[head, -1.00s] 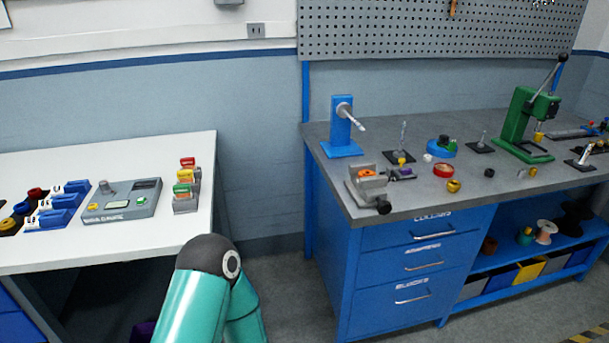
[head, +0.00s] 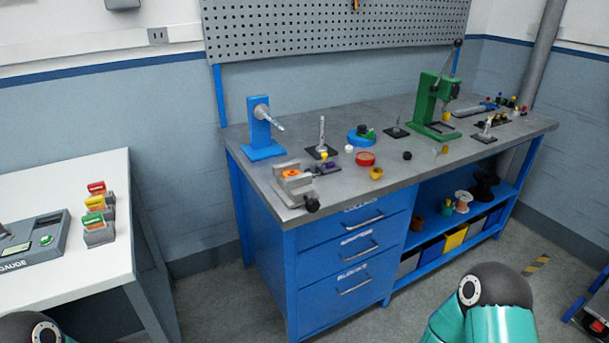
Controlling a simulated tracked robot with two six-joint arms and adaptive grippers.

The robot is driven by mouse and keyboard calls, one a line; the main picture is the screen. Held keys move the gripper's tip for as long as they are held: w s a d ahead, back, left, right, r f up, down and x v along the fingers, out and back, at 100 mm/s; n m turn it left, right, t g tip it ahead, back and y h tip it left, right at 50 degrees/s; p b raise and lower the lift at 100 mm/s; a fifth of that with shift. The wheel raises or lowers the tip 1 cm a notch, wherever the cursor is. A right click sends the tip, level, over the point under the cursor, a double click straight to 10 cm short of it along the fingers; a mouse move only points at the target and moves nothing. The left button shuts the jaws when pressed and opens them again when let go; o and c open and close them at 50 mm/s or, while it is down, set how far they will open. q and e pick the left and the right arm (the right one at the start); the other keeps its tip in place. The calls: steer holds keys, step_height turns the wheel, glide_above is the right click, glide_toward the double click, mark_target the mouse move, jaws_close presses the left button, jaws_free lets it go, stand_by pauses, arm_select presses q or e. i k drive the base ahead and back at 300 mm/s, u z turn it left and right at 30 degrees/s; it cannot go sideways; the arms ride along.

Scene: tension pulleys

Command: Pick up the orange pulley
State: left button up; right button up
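A small orange piece (head: 291,173), which looks like the orange pulley, sits in the grey vise-like fixture (head: 296,188) at the front left corner of the grey-topped workbench (head: 345,185). It is too small to make out its exact shape. My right arm shows at the lower right and a bit of my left arm at the bottom left corner. Both grippers are out of the picture, so neither is seen near the orange piece.
A blue post stand (head: 262,130), a blue round part (head: 360,137), a red ring (head: 365,158), a yellow piece (head: 376,173) and a green press (head: 429,105) stand on the workbench. A white table (head: 75,205) is at left. Open floor (head: 230,305) lies between them.

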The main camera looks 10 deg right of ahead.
mark_target(291, 173)
steer(key=u, duration=0.4)
steer(key=i, duration=1)
steer(key=z, duration=0.4)
